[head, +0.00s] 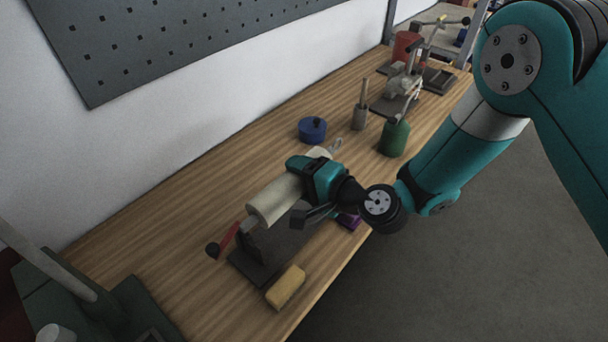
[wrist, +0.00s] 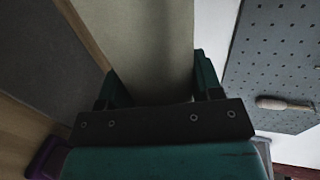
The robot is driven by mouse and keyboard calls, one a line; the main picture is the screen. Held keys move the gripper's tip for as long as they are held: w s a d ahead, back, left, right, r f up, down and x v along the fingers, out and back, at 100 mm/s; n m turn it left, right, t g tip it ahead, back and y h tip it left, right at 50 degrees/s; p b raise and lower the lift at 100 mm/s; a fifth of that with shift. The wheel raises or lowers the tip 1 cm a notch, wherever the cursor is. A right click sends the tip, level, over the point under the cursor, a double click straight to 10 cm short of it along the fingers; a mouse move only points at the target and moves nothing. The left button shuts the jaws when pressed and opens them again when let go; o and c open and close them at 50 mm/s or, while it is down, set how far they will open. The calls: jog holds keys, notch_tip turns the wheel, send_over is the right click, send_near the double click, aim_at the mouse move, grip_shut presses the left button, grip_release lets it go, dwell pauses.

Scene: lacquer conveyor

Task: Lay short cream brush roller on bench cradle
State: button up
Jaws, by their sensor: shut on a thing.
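The short cream brush roller (head: 270,201) lies slantwise over the bench cradle, its near end by a grey block and a red crank arm with a black knob (head: 229,238). The bench cradle (head: 250,269) shows as a dark base plate beneath it, partly hidden by the roller and my gripper. My gripper (head: 304,172) is shut around the roller toward its far end. In the wrist view the cream roller (wrist: 145,40) runs between the two fingers of my gripper (wrist: 155,88). I cannot tell whether the roller touches the cradle's supports.
A yellow block (head: 286,286) lies in front of the cradle, and a purple thing (head: 349,220) lies near the bench's front edge. A blue tin (head: 312,129), a grey cup (head: 360,116) and a green bottle (head: 394,138) stand beyond. Bare wooden bench shows at the left.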

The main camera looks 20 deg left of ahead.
jog(key=shift+f+b, duration=2.05)
jog(key=shift+f, duration=0.65)
jog(key=shift+d+f, duration=0.1)
jog(key=shift+d, duration=0.05)
jog(key=o, duration=1.2)
